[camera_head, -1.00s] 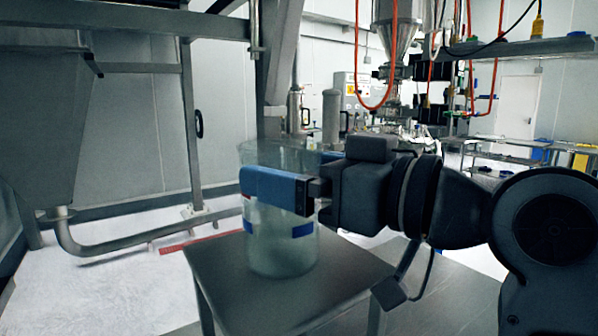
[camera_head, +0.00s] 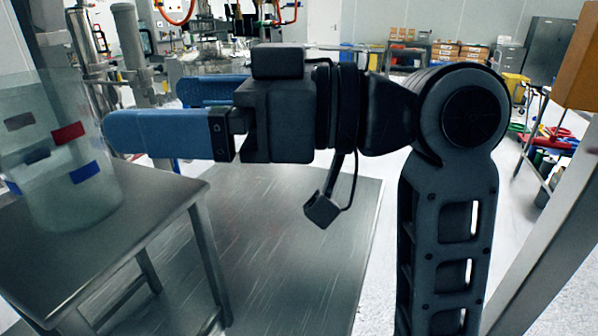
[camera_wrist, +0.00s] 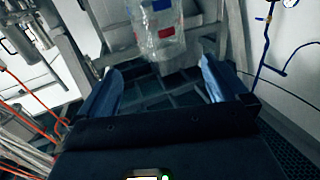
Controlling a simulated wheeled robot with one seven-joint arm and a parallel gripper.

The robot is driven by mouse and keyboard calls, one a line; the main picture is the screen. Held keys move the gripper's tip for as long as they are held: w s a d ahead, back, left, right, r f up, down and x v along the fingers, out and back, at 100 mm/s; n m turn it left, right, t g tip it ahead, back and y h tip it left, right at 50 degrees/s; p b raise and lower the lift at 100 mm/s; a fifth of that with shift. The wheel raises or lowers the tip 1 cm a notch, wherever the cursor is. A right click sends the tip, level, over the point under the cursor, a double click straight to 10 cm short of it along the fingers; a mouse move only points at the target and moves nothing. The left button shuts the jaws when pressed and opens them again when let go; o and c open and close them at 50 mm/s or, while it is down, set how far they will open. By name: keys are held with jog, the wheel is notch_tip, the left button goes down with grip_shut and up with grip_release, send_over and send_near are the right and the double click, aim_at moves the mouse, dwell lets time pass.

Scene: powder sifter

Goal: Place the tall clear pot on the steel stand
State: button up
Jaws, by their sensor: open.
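The tall clear pot (camera_head: 60,160) stands on the steel stand (camera_head: 140,212) at the left in the head view; its left side is cut off by the picture edge. It has red, blue and dark patches on its wall. It also shows at the top of the wrist view (camera_wrist: 158,32), beyond the fingertips. My gripper (camera_head: 145,112) is open and empty, with two blue fingers pointing left towards the pot. In the wrist view (camera_wrist: 161,68) nothing is between the fingers, and the pot is apart from them.
A metal floor plate (camera_head: 290,240) lies right of the stand. Steel pipework (camera_head: 135,50) rises behind the pot. An orange box (camera_head: 580,65) and a slanted post (camera_head: 545,270) are at the right. Wrist view shows a blue hose (camera_wrist: 262,50) at right.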

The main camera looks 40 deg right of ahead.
jog(key=shift+f, duration=0.1)
jog(key=d+f+m+t+h, duration=0.1)
jog(key=f+m, duration=0.1)
jog(key=f, duration=0.2)
jog(key=d+f+m+t+h, duration=0.1)
jog(key=f+m, duration=0.1)
jog(key=f, duration=0.1)
jog(key=d+f+m+t+h, duration=0.1)
jog(key=f+m+h, duration=0.1)
jog(key=f, duration=0.2)
jog(key=shift+w+d+f+m+t, duration=0.25)
jog(key=shift+w+f+m+t, duration=0.05)
jog(key=shift+f+m+t, duration=0.1)
jog(key=s+d+f+m+h, duration=0.3)
jog(key=s+d+f+h, duration=0.15)
jog(key=s+f, duration=0.4)
jog(key=s+d+f+m+h, duration=0.2)
jog(key=s+d+f+h, duration=0.25)
jog(key=s+f, duration=0.45)
jog(key=s+n+h, duration=0.1)
jog(key=s, duration=1.2)
jog(key=shift+a+f+n, duration=0.3)
jog(key=shift+f, duration=0.1)
